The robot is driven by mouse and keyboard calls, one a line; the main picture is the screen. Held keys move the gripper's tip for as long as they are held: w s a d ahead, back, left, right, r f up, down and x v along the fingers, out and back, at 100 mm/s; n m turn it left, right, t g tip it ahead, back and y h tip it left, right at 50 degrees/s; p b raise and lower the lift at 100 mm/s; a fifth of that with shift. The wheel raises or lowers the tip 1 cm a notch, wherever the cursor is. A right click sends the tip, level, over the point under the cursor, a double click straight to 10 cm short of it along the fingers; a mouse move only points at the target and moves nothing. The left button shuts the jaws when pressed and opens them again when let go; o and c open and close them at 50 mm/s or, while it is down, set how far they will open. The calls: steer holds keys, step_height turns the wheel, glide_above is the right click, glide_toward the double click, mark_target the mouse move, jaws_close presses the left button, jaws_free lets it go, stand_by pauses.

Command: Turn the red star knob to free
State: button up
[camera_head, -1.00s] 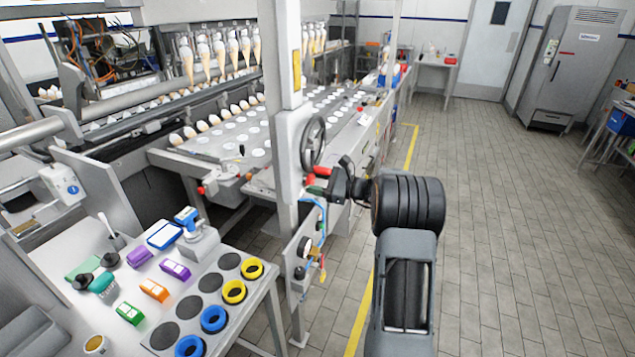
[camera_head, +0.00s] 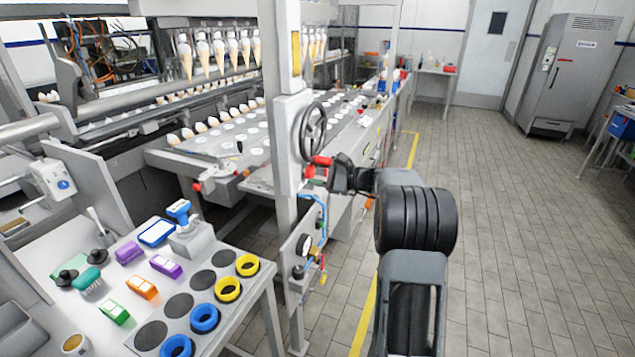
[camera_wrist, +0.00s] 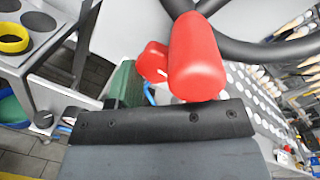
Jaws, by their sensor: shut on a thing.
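The red star knob (camera_head: 311,172) is on the grey machine post, just below the black handwheel (camera_head: 314,130). In the wrist view a red lobed part that looks like the knob (camera_wrist: 151,63) shows a small white mark and is partly covered. A larger rounded red handle (camera_wrist: 197,58) stands in front of it, close to the wheel rim; it also shows in the head view (camera_head: 321,160). My gripper (camera_head: 332,176) reaches the knob from the right and appears shut on it. In the wrist view the dark gripper body (camera_wrist: 160,122) hides the grip itself.
A pressure gauge (camera_head: 303,245) with blue hoses and small valves is on the post below. A bench (camera_head: 252,292) with yellow and blue rings stands at the lower left. The tiled floor (camera_head: 500,230) on the right is clear.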

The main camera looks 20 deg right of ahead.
steer(key=o, duration=0.9)
steer(key=b+v, duration=0.1)
steer(key=v, duration=1.2)
steer(key=shift+s+d, duration=0.3)
